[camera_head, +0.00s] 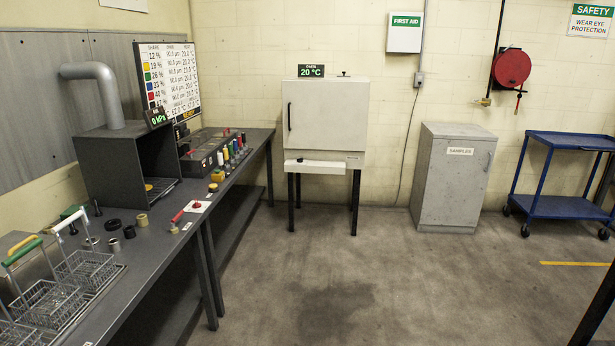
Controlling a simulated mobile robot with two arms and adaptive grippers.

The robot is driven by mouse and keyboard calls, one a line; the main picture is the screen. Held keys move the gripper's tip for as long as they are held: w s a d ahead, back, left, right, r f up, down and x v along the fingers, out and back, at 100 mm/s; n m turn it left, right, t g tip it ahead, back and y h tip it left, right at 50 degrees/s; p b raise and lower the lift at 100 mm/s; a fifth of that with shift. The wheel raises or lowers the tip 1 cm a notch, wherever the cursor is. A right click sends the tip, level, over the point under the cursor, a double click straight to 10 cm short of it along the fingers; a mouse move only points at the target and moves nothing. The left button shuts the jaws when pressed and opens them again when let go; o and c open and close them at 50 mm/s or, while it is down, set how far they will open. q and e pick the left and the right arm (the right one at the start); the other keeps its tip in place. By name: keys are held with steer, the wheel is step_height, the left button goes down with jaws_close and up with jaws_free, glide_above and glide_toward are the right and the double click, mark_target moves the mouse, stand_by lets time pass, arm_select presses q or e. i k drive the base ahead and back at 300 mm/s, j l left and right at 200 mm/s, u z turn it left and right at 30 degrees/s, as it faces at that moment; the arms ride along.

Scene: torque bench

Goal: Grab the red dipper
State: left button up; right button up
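A small red-handled tool (177,216) lies on the dark workbench at the left, with a small tan piece (174,229) at its lower end. It looks like the red dipper, but it is too small to be sure. Just right of it, a red round knob or button (197,205) sits on a white plate. Neither of my grippers is in view.
The long bench (150,263) runs along the left wall. Wire baskets (88,268) with coloured handles stand at its near end. Dark and tan rings (113,224) lie near a dark hooded box (105,172). Coloured bottles (226,152) stand farther back. The floor (340,270) is clear.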

mark_target(241, 152)
steer(key=i+u, duration=0.1)
steer(key=i, duration=0.5)
steer(key=i+l, duration=0.15)
steer(key=i, duration=0.45)
steer(key=i+u, duration=0.15)
steer(key=i, duration=0.5)
steer(key=i+l+u, duration=0.3)
steer(key=i, duration=0.15)
steer(key=i+l+u, duration=0.2)
steer(key=i+u, duration=0.15)
steer(key=i, duration=0.15)
